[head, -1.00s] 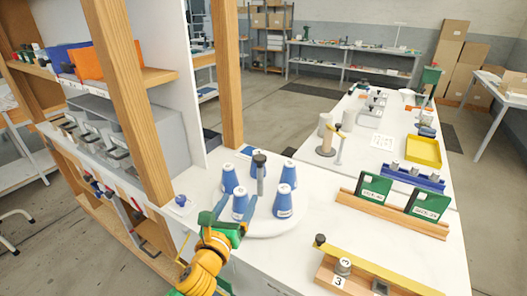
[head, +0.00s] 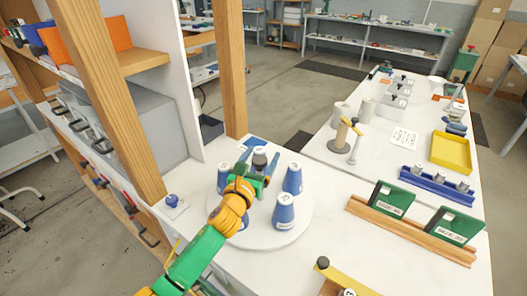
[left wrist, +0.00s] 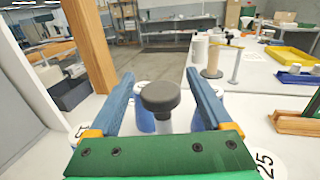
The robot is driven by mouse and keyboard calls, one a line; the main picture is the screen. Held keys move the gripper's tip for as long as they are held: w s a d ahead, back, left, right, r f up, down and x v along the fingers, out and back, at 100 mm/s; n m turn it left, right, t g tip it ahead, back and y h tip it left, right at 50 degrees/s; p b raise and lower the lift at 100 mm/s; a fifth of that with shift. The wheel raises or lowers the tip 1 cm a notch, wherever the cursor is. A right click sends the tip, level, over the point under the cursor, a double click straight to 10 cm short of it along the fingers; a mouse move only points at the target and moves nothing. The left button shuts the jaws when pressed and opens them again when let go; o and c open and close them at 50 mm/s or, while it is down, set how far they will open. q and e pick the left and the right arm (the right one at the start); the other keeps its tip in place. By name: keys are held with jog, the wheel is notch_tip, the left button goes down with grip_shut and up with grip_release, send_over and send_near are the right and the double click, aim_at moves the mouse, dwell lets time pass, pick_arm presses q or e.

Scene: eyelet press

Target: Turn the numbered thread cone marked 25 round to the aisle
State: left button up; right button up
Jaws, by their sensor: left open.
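Several blue thread cones with white tops stand on a white round turntable (head: 262,240), among them a front-right cone (head: 284,212), a right cone (head: 292,179) and a left cone (head: 224,179). A dark-knobbed post (head: 260,153) rises at its centre. My left gripper (head: 258,161) is open, its blue fingers on either side of the post's knob, which stands between them in the left wrist view (left wrist: 160,97). A white disc marked 25 (left wrist: 265,163) shows at lower right there, partly cut off, seemingly a cone top. My arm hides part of the front-left cone. My right gripper is out of view.
A wooden shelf post (head: 232,75) stands behind the turntable, and another (head: 128,100) is left of it. Green boxes (head: 392,198) on a wooden rail, a blue tray (head: 435,186) and a yellow tray (head: 452,152) lie to the right. Tabletop between is clear.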

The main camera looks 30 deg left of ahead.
pick_arm(q)
jog(key=shift+w+a+f, duration=0.1)
jog(key=shift+w+f, duration=0.1)
jog(key=shift+w, duration=0.9)
jog(key=shift+s, duration=0.1)
jog(key=shift+s+r, duration=0.1)
grip_shut()
